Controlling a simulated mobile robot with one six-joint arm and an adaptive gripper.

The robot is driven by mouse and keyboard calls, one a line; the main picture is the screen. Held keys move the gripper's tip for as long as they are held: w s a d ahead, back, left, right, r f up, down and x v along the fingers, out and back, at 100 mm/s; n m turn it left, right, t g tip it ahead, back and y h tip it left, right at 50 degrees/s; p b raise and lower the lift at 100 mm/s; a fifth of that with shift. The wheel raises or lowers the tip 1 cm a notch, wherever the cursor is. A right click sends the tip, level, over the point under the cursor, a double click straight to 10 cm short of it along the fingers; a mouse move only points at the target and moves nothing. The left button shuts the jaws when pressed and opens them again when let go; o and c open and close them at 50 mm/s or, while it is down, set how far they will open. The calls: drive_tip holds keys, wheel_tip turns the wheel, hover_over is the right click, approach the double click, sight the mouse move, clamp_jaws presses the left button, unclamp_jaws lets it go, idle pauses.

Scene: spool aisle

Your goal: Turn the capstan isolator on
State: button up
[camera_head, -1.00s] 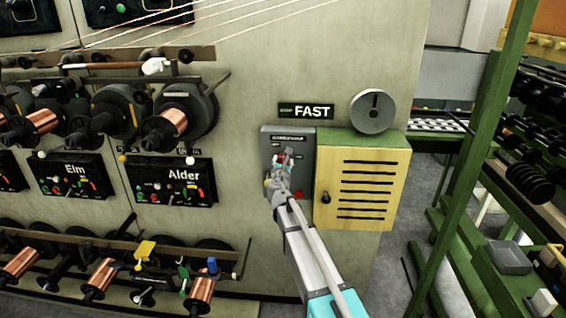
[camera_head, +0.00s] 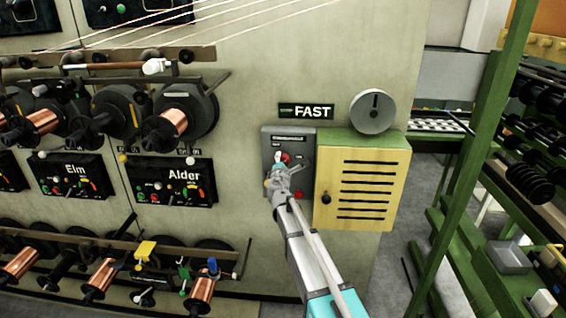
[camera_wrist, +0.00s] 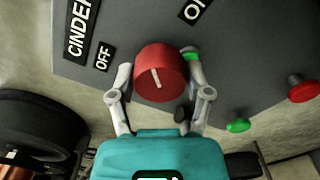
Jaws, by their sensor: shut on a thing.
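A red round knob (camera_wrist: 160,73) with a white pointer line is on a grey switch box (camera_head: 270,150). In the wrist view the pointer lies between the OFF label (camera_wrist: 103,57) and a partly cut-off label starting with O (camera_wrist: 195,10). A larger label (camera_wrist: 78,25) shows "CINDER" before the frame cuts it; the word capstan is not readable. My gripper (camera_wrist: 158,64) is shut on the knob, one finger on each side. In the head view my gripper (camera_head: 281,170) covers part of the box and knob.
A green button (camera_wrist: 238,125) and a red button (camera_wrist: 303,89) sit beside the knob. A yellow louvred cabinet (camera_head: 365,185) adjoins the box on the right. Copper spools (camera_head: 172,122) stand left.

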drive_tip(key=m, duration=0.4)
drive_tip(key=shift+m, duration=0.3)
drive_tip(key=m, duration=0.4)
drive_tip(key=shift+m, duration=0.3)
drive_tip(key=o, duration=1.1)
drive_tip(key=shift+o, duration=0.2)
drive_tip(key=s, duration=1.2)
drive_tip(key=shift+a, duration=0.2)
